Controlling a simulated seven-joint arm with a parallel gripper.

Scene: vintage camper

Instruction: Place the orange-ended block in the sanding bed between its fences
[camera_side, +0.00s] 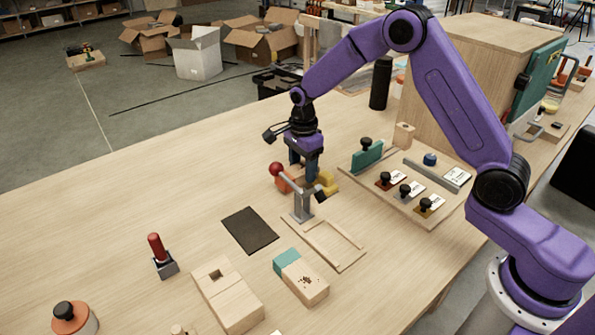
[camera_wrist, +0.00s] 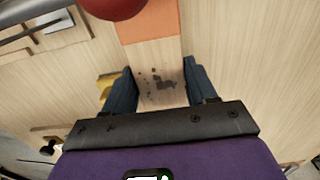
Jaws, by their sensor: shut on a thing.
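The orange-ended block (camera_wrist: 161,85) is pale wood with dark specks, its orange end (camera_wrist: 150,22) pointing up the wrist view. My gripper (camera_wrist: 158,72) is shut on its wooden part, one finger on each side. In the side view the orange end (camera_side: 284,184) shows behind the lever clamp, left of my gripper (camera_side: 304,174); the clamp partly hides the block, and I cannot tell whether it touches the table. The sanding bed (camera_side: 325,243), a pale board with raised fences along its edges, lies in front of the gripper and looks empty.
The lever clamp (camera_side: 303,205) with a red ball (camera_side: 275,168) stands at the bed's back end, close to my gripper. A yellow piece (camera_side: 328,183) is just right of it. A teal-ended block (camera_side: 302,278), dark sheet (camera_side: 250,230) and stamp board (camera_side: 410,188) lie around.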

